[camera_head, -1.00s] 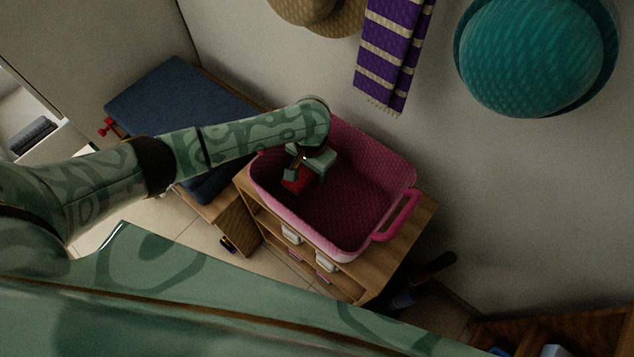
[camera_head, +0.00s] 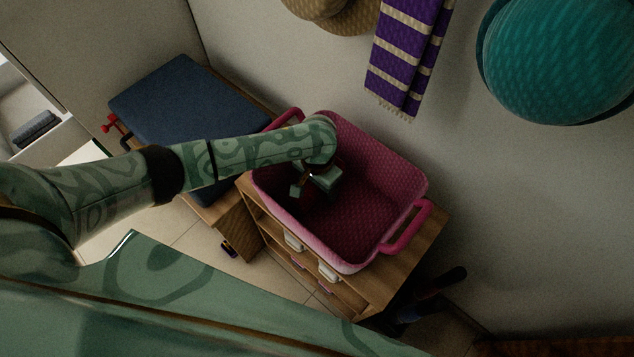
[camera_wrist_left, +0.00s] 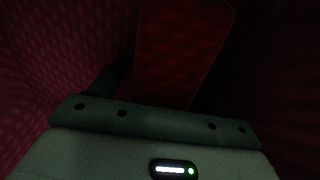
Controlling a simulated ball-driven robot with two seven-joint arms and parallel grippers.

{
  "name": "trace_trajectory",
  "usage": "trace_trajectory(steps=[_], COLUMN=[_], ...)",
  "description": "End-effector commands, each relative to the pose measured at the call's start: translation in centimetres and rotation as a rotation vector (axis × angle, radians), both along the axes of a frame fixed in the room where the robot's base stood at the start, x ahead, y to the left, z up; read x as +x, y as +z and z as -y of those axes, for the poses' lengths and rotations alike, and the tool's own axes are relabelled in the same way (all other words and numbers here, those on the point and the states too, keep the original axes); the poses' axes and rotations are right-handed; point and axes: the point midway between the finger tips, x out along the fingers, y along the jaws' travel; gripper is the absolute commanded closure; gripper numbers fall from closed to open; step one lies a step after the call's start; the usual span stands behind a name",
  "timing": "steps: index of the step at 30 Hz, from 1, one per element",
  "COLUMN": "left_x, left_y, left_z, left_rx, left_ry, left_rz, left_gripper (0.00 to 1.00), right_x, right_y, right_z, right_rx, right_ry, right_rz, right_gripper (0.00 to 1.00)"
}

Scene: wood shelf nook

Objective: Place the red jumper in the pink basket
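The pink basket (camera_head: 411,175) stands on top of a wooden shelf unit, its open top facing up. My left gripper (camera_head: 312,184) is down inside the basket, near its left end. Its fingers look apart in the head view. In the left wrist view, a dark red folded block, the red jumper (camera_wrist_left: 184,50), lies just beyond the gripper's palm, with the basket's woven pink wall to the left. A narrow dark gap shows beside the jumper. In the head view I cannot make the jumper out in the basket's shadow. My right gripper is not in view.
A dark blue cushioned bench (camera_head: 190,100) stands left of the shelf unit (camera_head: 400,275). A purple striped scarf (camera_head: 405,60), a teal hat (camera_head: 555,60) and a tan hat (camera_head: 340,12) hang on the wall above. The basket's right half is empty.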

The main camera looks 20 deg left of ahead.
Motion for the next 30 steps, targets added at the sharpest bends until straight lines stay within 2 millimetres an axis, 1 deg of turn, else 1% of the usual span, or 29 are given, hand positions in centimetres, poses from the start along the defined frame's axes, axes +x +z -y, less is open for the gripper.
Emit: trace_trajectory(steps=[3,5,8,12,15,18,21,23,30], left_x=[0.0,0.0,0.1,0.1,0.1,0.0,0.0,0.0,0.0], left_y=[0.2,1.0,3.1,6.8,9.1,10.8,11.9,12.2,12.3], left_z=[0.0,0.0,0.0,0.0,0.0,0.0,0.0,0.0,0.0], left_rx=[0.001,0.000,-0.001,-0.001,0.000,0.000,-0.001,0.000,0.000], left_ry=[-0.001,-0.001,0.000,-0.001,-0.001,0.000,0.000,0.000,0.000], left_rz=[0.000,0.002,0.005,0.007,0.006,0.004,0.002,0.001,-0.002], left_gripper=[0.24,0.24,0.24,0.24,0.24,0.24,0.24,0.24,0.24], right_x=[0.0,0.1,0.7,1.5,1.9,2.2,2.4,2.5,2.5], right_y=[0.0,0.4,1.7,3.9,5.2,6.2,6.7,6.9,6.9], right_z=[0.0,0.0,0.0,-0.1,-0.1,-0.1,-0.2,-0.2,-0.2], right_rx=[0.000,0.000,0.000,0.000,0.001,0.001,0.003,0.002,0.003], right_ry=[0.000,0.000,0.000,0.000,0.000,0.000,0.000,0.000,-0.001], right_rz=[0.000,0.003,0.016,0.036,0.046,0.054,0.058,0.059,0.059], right_gripper=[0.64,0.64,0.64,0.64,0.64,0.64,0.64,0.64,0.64])
